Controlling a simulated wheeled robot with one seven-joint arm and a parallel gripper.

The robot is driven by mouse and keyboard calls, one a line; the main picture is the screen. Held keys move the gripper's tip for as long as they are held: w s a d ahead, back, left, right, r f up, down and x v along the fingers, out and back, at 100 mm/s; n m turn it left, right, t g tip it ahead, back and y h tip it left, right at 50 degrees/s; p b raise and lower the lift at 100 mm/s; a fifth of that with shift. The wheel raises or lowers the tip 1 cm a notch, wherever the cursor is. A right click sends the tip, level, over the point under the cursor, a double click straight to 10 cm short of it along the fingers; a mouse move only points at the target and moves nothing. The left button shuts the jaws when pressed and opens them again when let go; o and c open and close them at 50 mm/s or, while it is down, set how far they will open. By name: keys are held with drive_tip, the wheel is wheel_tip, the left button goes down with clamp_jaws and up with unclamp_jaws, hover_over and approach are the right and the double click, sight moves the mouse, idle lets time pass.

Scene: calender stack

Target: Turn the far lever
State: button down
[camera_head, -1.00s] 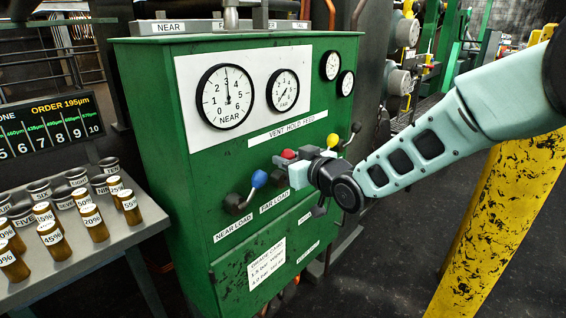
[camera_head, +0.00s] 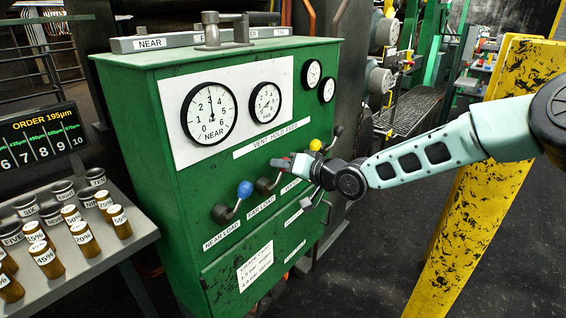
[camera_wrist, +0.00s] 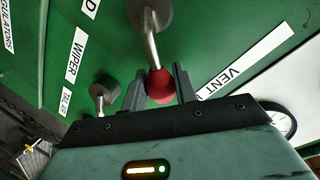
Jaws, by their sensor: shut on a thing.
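The far lever has a dark hub (camera_head: 264,186) above the "FAR LOAD" label on the green cabinet (camera_head: 140,130). Its metal rod slants up to the right toward my gripper (camera_head: 292,167). In the wrist view my gripper (camera_wrist: 158,82) has its two dark fingers on either side of the lever's red knob (camera_wrist: 160,87), shut on it. The rod runs from the knob to a round hub at the top of that view. In the head view the knob is mostly hidden by my gripper. The far gauge (camera_head: 265,103) is above, its needle pointing up to the right.
The blue-knobbed near lever (camera_head: 245,189) is just left of my gripper. A yellow-knobbed lever (camera_head: 316,145) is close on the right, with a black-knobbed one (camera_head: 338,131) beyond. A yellow post (camera_head: 455,225) stands right, behind my arm. Bottles fill the table (camera_head: 135,238) at left.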

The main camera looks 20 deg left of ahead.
drive_tip(key=shift+w+f, duration=0.1)
drive_tip(key=shift+f, duration=0.05)
idle(0.3)
drive_tip(key=c, duration=1.1)
unclamp_jaws()
drive_tip(key=b+v, duration=0.1)
drive_tip(key=v, duration=1.6)
drive_tip(key=shift+d, duration=0.2)
